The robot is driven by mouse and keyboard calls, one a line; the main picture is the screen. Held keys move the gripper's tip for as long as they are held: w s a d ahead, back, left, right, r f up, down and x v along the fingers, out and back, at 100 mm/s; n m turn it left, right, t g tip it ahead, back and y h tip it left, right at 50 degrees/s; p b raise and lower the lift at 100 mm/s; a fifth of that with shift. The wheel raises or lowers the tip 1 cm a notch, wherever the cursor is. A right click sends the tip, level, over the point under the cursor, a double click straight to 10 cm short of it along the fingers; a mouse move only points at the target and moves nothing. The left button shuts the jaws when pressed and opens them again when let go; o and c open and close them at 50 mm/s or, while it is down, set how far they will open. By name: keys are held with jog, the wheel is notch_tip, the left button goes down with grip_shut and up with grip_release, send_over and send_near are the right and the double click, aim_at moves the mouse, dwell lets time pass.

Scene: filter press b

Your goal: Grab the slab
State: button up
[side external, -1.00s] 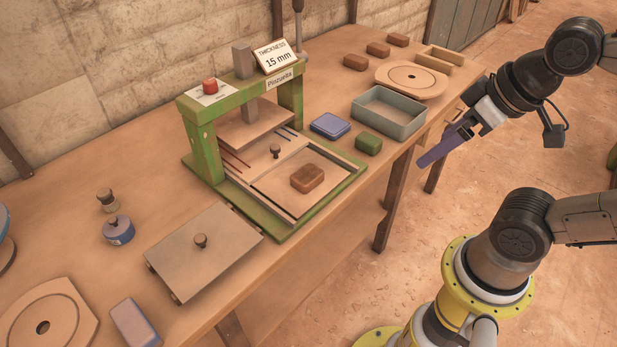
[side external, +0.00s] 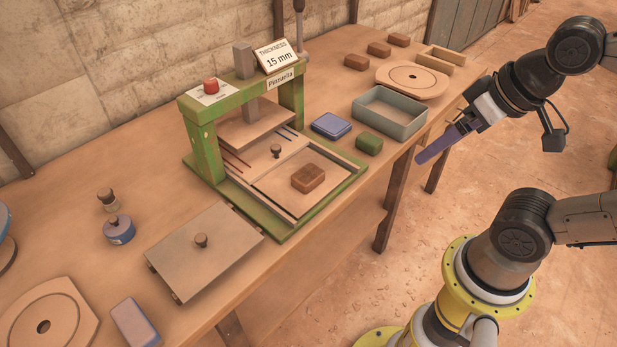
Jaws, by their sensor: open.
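A reddish-brown rectangular block (side external: 308,178), the likeliest slab, lies flat on the pale sliding board (side external: 275,190) at the front of the green press (side external: 205,150). Nothing touches it from above. My gripper (side external: 427,155), with purple fingers, is in the air at the right, beyond the table's front edge and well apart from the block. It is open and holds nothing visible. The fingers overlap in this view, so the gap between them is hard to see.
The press's raised plate (side external: 255,128) hangs behind the block. A grey tray (side external: 418,128), a green block (side external: 369,143) and a blue pad (side external: 331,125) stand to the right. A flat board with a knob (side external: 195,255) lies at the left. Several brown blocks sit at the back.

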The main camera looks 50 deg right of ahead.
notch_tip(320, 180, up, 4)
jog(key=w+m, duration=0.3)
jog(key=m, duration=0.1)
jog(key=m+g, duration=0.5)
jog(key=m, duration=0.7)
send_over(308, 174)
notch_tip(308, 174, down, 9)
jog(key=shift+g, duration=0.3)
notch_tip(308, 174, down, 11)
jog(key=shift+w+f, duration=0.1)
jog(key=shift+f, duration=0.05)
jog(key=shift+d+f, duration=0.1)
jog(key=shift+f, duration=3.15)
jog(key=shift+c, duration=0.3)
